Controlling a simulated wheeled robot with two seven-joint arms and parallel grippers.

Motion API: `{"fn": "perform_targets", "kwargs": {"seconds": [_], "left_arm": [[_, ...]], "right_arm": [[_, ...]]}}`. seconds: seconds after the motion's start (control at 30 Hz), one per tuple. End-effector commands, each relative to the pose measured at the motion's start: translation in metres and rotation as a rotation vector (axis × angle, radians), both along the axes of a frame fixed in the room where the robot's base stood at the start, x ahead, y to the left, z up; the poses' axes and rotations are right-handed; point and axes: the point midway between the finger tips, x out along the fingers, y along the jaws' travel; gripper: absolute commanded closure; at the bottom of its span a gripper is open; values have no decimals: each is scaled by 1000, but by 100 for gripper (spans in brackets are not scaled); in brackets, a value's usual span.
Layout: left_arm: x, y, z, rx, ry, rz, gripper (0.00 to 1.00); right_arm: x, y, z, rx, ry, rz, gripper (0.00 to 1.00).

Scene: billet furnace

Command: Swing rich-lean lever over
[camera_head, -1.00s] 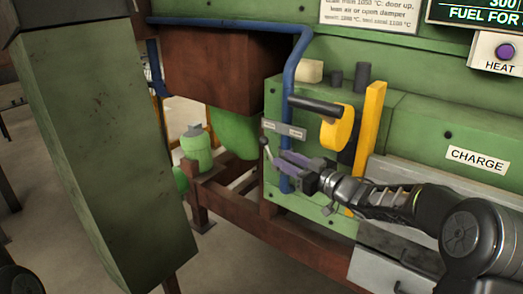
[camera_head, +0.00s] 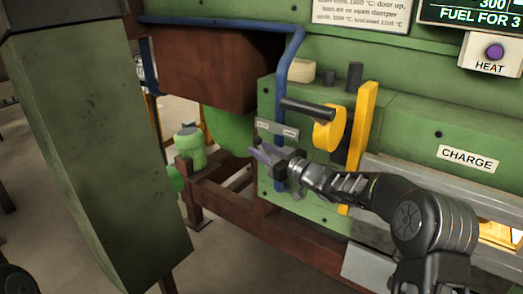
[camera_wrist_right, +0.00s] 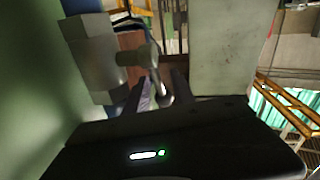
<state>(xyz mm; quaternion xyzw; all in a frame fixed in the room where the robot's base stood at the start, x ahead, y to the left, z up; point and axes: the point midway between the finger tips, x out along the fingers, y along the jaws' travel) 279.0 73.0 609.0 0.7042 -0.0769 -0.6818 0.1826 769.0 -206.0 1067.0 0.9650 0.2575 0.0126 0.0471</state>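The rich-lean lever is a short pale stalk with a ball end; its tip (camera_head: 252,151) shows at my right fingertips, below two small grey label plates (camera_head: 277,129). Their text is too small to read for sure. My right gripper (camera_head: 262,153) reaches in from the right, in front of the green panel. In the right wrist view, the lever stalk and ball (camera_wrist_right: 163,96) lie between the two fingers (camera_wrist_right: 160,93), which stand apart. I cannot tell if a finger touches the lever. My left gripper is not in view.
A blue pipe (camera_head: 286,65) runs down just behind my right gripper. A yellow handle (camera_head: 328,130) with a dark bar and a yellow upright (camera_head: 361,130) stand to its right. A large green slab (camera_head: 88,140) fills the left. A green bottle-like vessel (camera_head: 190,148) stands below left.

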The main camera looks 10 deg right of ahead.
Motion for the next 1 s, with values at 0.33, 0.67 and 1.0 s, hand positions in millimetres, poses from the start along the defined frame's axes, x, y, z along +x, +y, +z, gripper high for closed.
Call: {"fn": "perform_targets", "kwargs": {"seconds": [0.33,0.67,1.0], "left_arm": [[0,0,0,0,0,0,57],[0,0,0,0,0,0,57],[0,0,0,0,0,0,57]], "right_arm": [[0,0,0,0,0,0,99],[0,0,0,0,0,0,100],[0,0,0,0,0,0,100]]}}
